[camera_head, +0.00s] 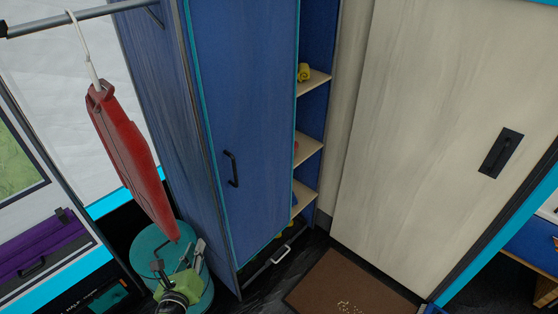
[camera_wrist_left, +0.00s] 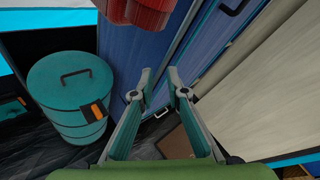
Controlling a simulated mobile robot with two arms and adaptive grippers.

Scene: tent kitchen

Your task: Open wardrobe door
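The tall blue wardrobe (camera_head: 165,110) stands in the centre-left of the head view. Its blue door (camera_head: 245,90) has a black bar handle (camera_head: 232,169). Shelves show in a gap to the right of the door. A dark bar handle at the top of the left wrist view (camera_wrist_left: 232,7) looks like the same one. My left gripper (camera_head: 176,263) is low in front of the teal drum, left of the wardrobe and apart from the handle. In the left wrist view its fingers (camera_wrist_left: 159,82) are apart with nothing between them. My right gripper is not in view.
The teal drum (camera_head: 150,240) stands on the floor at left. A pale panel door (camera_head: 430,120) with a dark handle is at right. A brown mat (camera_head: 330,280) lies before it.

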